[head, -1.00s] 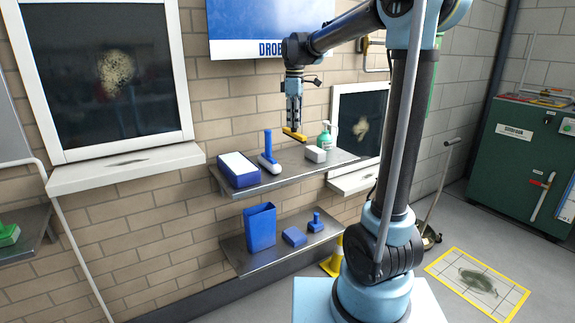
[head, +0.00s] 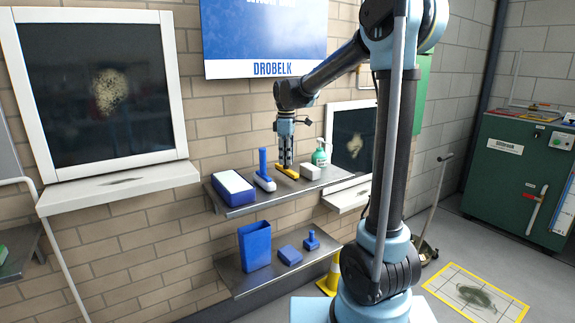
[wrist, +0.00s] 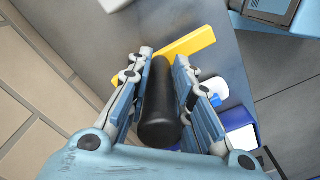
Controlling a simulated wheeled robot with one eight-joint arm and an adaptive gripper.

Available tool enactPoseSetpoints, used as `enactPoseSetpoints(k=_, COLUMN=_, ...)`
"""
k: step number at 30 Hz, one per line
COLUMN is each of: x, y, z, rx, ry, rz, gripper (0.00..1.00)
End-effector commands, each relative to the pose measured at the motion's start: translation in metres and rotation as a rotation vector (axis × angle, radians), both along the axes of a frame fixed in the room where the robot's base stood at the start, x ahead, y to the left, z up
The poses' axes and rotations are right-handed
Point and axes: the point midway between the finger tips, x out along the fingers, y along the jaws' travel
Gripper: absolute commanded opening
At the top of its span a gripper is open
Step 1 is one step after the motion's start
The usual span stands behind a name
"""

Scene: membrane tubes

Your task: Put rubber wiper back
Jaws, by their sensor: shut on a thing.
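The rubber wiper has a yellow head (head: 287,172) and a black handle. In the head view it is upright, with its head low at the upper shelf (head: 262,203); I cannot tell whether it touches the surface. My gripper (head: 285,160) points down and is shut on the handle. In the wrist view the black handle (wrist: 160,110) lies between the two fingers of my gripper (wrist: 163,95), and the yellow head (wrist: 187,42) sticks out beyond them. The far side of the handle is hidden by the fingers.
On the upper shelf, a blue-handled wiper (head: 263,170) and a blue-and-white box (head: 233,188) stand left of the yellow head. A pale block (head: 310,172) and a green bottle (head: 320,154) are close on its right. A lower shelf (head: 240,280) holds several blue items.

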Motion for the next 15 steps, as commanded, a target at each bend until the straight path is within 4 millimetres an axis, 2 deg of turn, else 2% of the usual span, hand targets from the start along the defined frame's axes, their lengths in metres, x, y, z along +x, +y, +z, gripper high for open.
enactPoseSetpoints(k=5, x=0.0, y=0.0, z=-0.022, rx=0.0, ry=0.0, rz=0.0, gripper=0.0)
enactPoseSetpoints(k=11, x=0.0, y=0.0, z=-0.024, rx=0.0, ry=0.0, rz=0.0, gripper=0.0)
enactPoseSetpoints(k=12, x=0.0, y=0.0, z=-0.024, rx=0.0, ry=0.0, rz=0.0, gripper=0.25)
enactPoseSetpoints(k=14, x=0.0, y=0.0, z=-0.024, rx=0.0, ry=0.0, rz=-0.001, gripper=0.38)
enactPoseSetpoints(k=15, x=0.0, y=0.0, z=-0.024, rx=0.0, ry=0.0, rz=-0.001, gripper=0.4)
